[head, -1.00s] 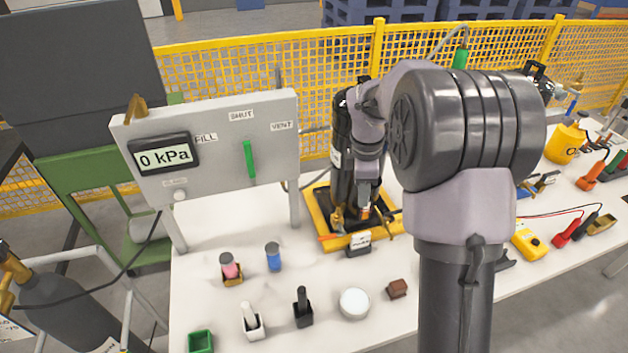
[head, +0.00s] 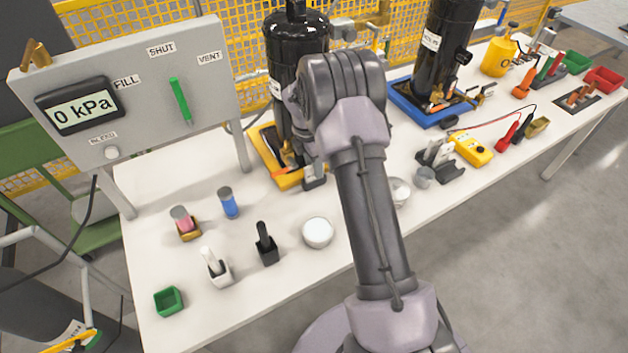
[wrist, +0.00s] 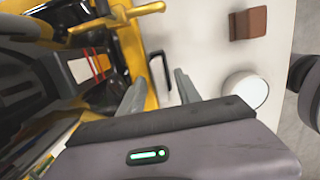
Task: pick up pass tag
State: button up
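I cannot tell a pass tag for certain in either view.
A black compressor (head: 297,50) stands in the yellow tray, close to my gripper. A white round dish (head: 318,232) and a brown block (wrist: 249,22) are nearby. The grey gauge panel (head: 130,90) stands at left. A second compressor (head: 440,50) stands in a blue tray.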

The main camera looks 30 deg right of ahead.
jog(key=shift+d+f, duration=0.1)
jog(key=shift+f, duration=0.85)
jog(key=shift+r, duration=0.2)
grip_shut()
